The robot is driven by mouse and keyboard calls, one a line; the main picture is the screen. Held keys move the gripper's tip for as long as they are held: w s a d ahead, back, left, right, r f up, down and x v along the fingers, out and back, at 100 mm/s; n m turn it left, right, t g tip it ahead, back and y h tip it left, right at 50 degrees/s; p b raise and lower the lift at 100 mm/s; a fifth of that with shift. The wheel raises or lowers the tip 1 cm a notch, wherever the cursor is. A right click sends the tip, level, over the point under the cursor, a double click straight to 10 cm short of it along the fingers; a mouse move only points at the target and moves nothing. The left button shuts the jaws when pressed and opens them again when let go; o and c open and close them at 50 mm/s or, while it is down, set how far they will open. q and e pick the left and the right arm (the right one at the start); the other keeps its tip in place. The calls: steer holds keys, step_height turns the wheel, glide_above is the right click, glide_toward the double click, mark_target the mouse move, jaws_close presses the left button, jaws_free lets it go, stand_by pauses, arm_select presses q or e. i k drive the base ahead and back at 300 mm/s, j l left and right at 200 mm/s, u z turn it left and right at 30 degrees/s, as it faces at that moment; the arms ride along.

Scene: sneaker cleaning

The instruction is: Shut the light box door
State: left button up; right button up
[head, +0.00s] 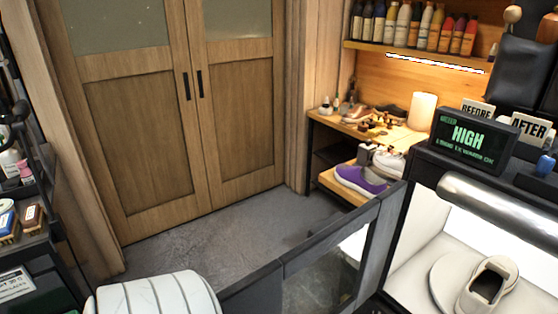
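The light box (417,262) is at the lower right, with a bright white interior. A cream sneaker (487,287) rests inside on a round white plate (443,277). The light box door seems to be the dark-framed clear panel (325,281) at the bottom centre. It stands open, reaching from the box's left side towards the lower left, and the picture's bottom edge cuts it off. Neither of my grippers shows in the head view.
A dark display (472,140) reading HIGH stands above the box. A purple sneaker (360,181) sits on a low shelf behind the door. A shelf of bottles (413,25) is at the upper right. Grey floor (210,243) lies clear before the closed wooden doors (140,140).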

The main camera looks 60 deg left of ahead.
mark_target(260, 291)
steer(key=j+z, duration=0.1)
steer(key=j, duration=0.4)
steer(key=k+j+z, duration=0.1)
steer(key=j, duration=0.4)
steer(key=k+j, duration=0.15)
steer(key=j, duration=0.3)
steer(key=k+j+z, duration=0.15)
steer(key=j, duration=0.35)
steer(key=i, duration=0.05)
